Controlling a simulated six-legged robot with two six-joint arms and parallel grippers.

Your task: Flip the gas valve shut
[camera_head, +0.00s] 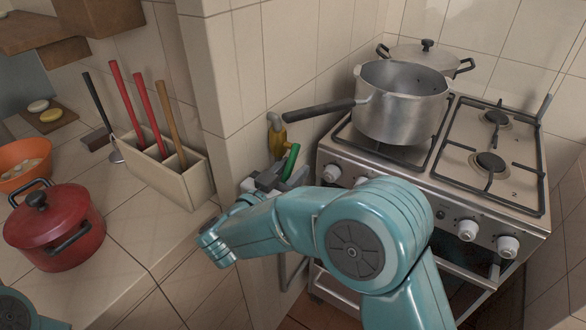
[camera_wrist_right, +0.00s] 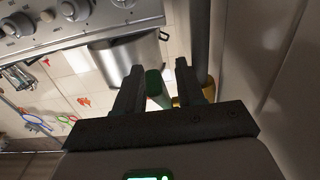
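The gas valve has a brass-yellow body (camera_head: 277,138) on the wall left of the stove and a green lever handle (camera_head: 290,162), which slants up in the head view. My right gripper (camera_head: 272,178) is at the green handle. In the right wrist view its two dark fingers (camera_wrist_right: 160,70) are apart, and the green handle (camera_wrist_right: 156,90) shows between them, closer to the left finger. Brass parts (camera_wrist_right: 208,90) show by the right finger. I cannot tell whether a finger touches the handle. My left gripper is out of view.
A gas stove (camera_head: 440,185) stands right of the valve, with a grey saucepan (camera_head: 400,105) and a lidded pot (camera_head: 428,57) on it. The saucepan's dark handle (camera_head: 318,110) reaches out above the valve. On the left counter are a utensil box (camera_head: 175,188) and red pot (camera_head: 60,228).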

